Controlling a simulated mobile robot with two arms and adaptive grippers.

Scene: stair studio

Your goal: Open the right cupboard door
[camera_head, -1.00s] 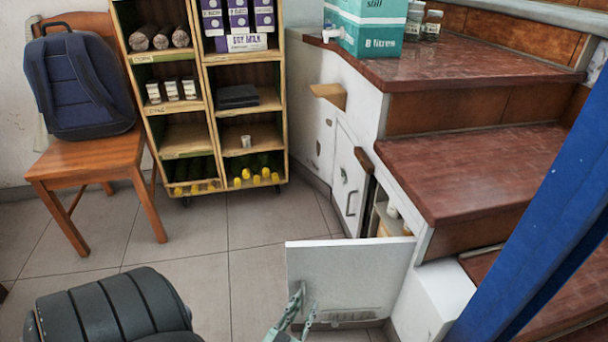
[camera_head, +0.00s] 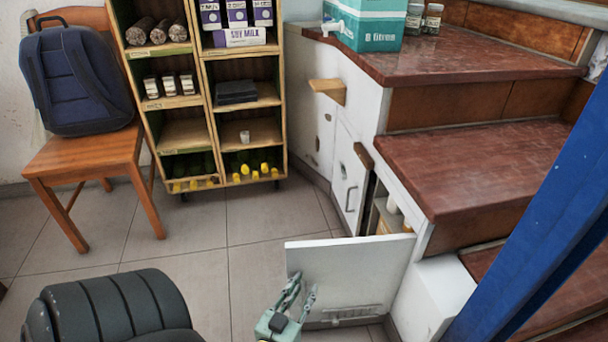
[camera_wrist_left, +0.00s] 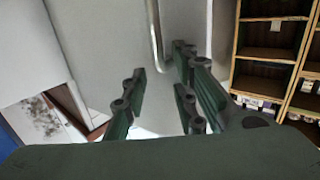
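The right cupboard door (camera_head: 365,268) is a white panel swung well out from the side of the stairs, its outer face toward me. Part of the cupboard opening (camera_head: 382,212) shows behind it, with pale items inside. My left gripper (camera_head: 304,284) is in front of the door near its free edge. In the left wrist view the gripper's fingers (camera_wrist_left: 160,105) are apart with nothing between their tips. A metal bar handle (camera_wrist_left: 155,38) on a pale panel shows beyond them. I cannot tell whether a finger touches the door. My right gripper is not in view.
Another white cupboard door (camera_head: 347,180) with a handle is beyond the opening. A wooden shelf (camera_head: 205,85) and a chair (camera_head: 90,160) with a backpack (camera_head: 75,85) stand at the back left. A blue post (camera_head: 540,210) crosses the right. Floor (camera_head: 215,235) left of the door is clear.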

